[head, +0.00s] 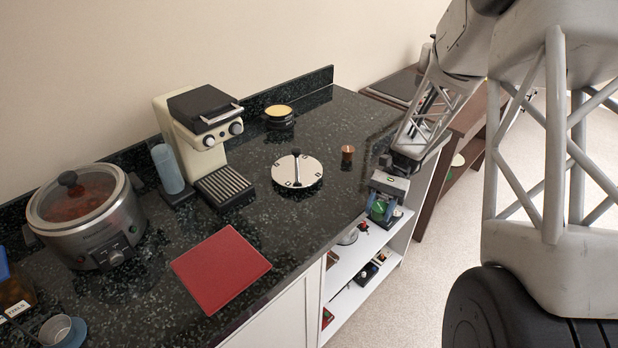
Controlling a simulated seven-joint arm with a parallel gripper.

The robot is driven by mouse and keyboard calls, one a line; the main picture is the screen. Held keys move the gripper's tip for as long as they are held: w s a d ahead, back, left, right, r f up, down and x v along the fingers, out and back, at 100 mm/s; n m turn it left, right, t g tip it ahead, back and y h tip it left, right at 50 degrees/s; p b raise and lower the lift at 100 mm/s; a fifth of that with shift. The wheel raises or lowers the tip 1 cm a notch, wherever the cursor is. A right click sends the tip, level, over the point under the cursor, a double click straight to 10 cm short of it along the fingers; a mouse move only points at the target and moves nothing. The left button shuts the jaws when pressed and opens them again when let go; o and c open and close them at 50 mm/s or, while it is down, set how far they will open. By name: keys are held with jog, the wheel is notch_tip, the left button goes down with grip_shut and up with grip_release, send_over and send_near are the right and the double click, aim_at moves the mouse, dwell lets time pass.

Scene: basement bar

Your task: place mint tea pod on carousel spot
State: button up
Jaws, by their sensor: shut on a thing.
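The carousel (282,177) is a low round white disc with a black bar handle across its middle and small dark marks near its rim. It lies on the dark speckled counter. My gripper (380,213) is at the counter's front right edge, to the right of the carousel and apart from it. It is shut on a small green thing (378,208), which looks like the mint tea pod. The fingers partly hide it, and its label cannot be read.
A small copper-brown cup-like thing (347,154) stands between the carousel and my arm. A coffee machine (199,130), a red mat (221,267) and a slow cooker (88,222) are further left. Open shelves (341,280) with small items lie below the counter's edge.

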jog(key=shift+w+a+r+m+t+y, duration=0.1)
jog(key=shift+w+a+m+t+y, duration=0.05)
jog(key=shift+w+m+t+y, duration=0.25)
jog(key=shift+w+a+r+m+t+y, duration=0.1)
jog(key=shift+w+m+t+y, duration=0.2)
jog(key=shift+w+m+y, duration=0.15)
jog(key=w+m+t+y, duration=0.2)
jog(key=w+m+t, duration=0.1)
jog(key=w+r+m+t+y, duration=0.1)
jog(key=w+m, duration=0.1)
jog(key=shift+a+t+y, duration=0.25)
jog(key=shift+a+t, duration=0.05)
jog(key=shift+a, duration=0.1)
jog(key=w+m+t, duration=0.1)
jog(key=w, duration=0.1)
jog(key=w+d+r+m+t+y, duration=0.1)
jog(key=w+m+t, duration=0.2)
jog(key=w+t, duration=0.1)
jog(key=shift+d+r+m, duration=0.15)
jog(key=shift+m, duration=0.2)
jog(key=shift+w+d+r+m+t, duration=0.1)
jog(key=shift+w+d+m+t, duration=0.05)
jog(key=shift+w+m+t, duration=0.2)
jog(key=a, duration=1.3)
jog(key=shift+a, duration=0.35)
jog(key=shift+a, duration=0.1)
